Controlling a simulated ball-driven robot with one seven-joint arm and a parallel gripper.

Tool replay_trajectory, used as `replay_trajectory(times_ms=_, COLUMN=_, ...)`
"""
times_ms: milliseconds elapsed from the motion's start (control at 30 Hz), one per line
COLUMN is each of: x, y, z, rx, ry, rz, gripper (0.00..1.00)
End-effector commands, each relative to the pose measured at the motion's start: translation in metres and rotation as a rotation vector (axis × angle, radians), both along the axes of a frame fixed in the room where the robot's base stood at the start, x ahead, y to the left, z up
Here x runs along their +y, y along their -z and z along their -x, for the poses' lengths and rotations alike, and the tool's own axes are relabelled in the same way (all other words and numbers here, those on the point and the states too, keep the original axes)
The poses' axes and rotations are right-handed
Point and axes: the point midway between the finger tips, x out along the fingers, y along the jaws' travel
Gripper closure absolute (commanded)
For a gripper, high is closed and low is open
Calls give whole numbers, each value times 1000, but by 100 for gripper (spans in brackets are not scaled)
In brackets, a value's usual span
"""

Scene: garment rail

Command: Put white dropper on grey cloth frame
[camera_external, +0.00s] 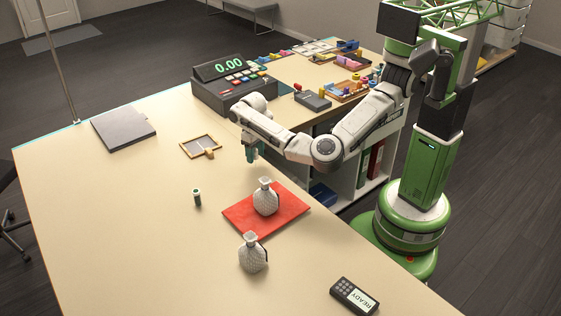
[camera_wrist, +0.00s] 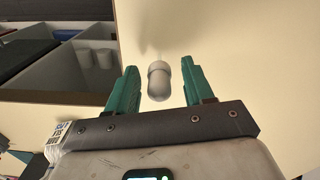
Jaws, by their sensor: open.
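A small whitish-grey object with a rounded end, which looks like the white dropper (camera_wrist: 159,80), is between my gripper's two green fingers in the wrist view. Gaps show on both sides of it. My gripper (camera_external: 251,153) is open and points down over the table, right of the grey cloth frame. I cannot make out the dropper in the external view; the gripper may hide it. The grey cloth frame (camera_external: 190,149) is a flat wooden-edged rectangle on the table. A small tan object (camera_external: 210,153) lies at its right edge.
A red mat (camera_external: 290,217) bears one white textured bottle (camera_external: 266,199); another bottle (camera_external: 253,256) stands in front. A small dark green cylinder (camera_external: 197,198) stands left of them. A cash register (camera_external: 232,92) stands behind the gripper. The left front of the table is clear.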

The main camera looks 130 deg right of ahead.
Motion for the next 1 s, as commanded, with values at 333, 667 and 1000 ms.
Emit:
replay_trajectory(times_ms=333, x=1, y=-66, z=4, rx=-1, ry=1, rz=1, gripper=48)
replay_trajectory(times_ms=667, x=2, y=-85, z=4, rx=0, ry=0, rz=-1, gripper=46)
replay_trajectory(times_ms=1000, x=2, y=-85, z=4, rx=0, ry=0, rz=-1, gripper=46)
